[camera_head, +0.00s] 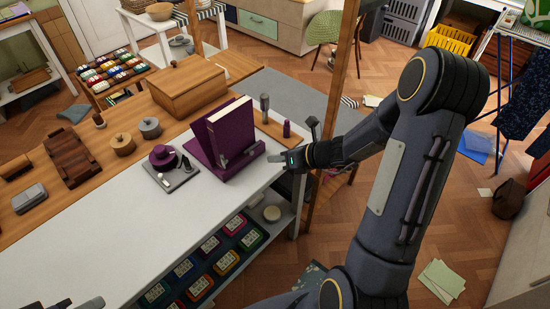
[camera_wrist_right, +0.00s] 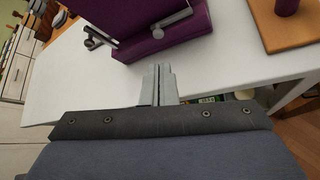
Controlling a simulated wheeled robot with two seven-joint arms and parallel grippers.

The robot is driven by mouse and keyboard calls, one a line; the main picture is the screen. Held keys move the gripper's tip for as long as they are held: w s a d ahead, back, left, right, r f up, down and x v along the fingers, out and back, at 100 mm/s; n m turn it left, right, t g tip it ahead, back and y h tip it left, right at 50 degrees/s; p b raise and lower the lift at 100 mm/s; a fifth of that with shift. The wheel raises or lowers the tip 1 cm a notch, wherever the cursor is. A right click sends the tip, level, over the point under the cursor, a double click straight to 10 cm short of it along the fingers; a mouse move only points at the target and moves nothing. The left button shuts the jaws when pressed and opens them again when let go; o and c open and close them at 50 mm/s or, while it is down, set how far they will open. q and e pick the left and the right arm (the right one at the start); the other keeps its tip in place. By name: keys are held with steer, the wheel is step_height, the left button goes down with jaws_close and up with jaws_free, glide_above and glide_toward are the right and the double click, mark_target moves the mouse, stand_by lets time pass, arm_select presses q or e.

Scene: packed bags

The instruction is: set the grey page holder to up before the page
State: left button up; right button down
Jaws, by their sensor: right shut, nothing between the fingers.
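A purple book stand (camera_head: 222,166) holds an upright purple book (camera_head: 232,130) with pale pages, near the front edge of the white table. Two small grey page holders sit on its front ledge. The right one (camera_wrist_right: 172,22) shows in the right wrist view as a bar slanting out from a round pivot; the left one (camera_wrist_right: 98,40) slants too. I cannot tell which is meant. My right gripper (camera_head: 278,158), also in the wrist view (camera_wrist_right: 160,72), is shut and empty, just in front of the ledge and apart from both holders. My left gripper (camera_head: 84,304) barely shows at the bottom-left edge.
A small grey tray (camera_head: 182,181) with a purple lidded pot (camera_head: 162,156) stands left of the stand. A wooden board (camera_head: 272,126) with upright items lies behind right. A wooden box (camera_head: 190,88) stands behind. The white tabletop (camera_head: 110,235) is clear at front left.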

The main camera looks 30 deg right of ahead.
steer(key=x, duration=0.7)
steer(key=shift+w+a+f, duration=0.1)
steer(key=shift+w+a, duration=0.05)
steer(key=shift+w, duration=0.05)
steer(key=shift+y+p, duration=0.3)
steer(key=shift+p, duration=0.2)
steer(key=shift+r+m+p, duration=0.4)
